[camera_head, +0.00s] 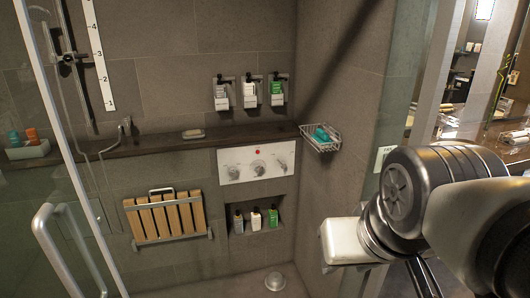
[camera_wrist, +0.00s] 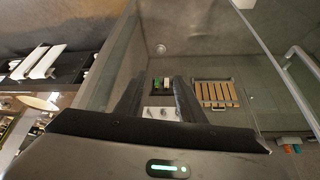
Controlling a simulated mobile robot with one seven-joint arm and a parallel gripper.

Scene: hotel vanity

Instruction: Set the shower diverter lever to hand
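The white shower control panel (camera_head: 232,157) is on the back wall below the dark ledge. It carries a red dot and a row of three small controls, the middle one at its center (camera_head: 259,168). They are too small to tell which is the diverter lever or how it is set. The panel also shows in the wrist view (camera_wrist: 160,114), upside down, between the fingers. My gripper (camera_wrist: 160,79) is open and empty, with two dark fingers apart, well away from the panel.
Below the panel, a niche (camera_head: 233,232) holds three bottles. A folded wooden seat (camera_head: 165,217) is to the left, a wire basket (camera_head: 320,145) to the right. The glass door (camera_head: 40,190) stands at left. The shower floor looks clear except for a round drain (camera_head: 275,281).

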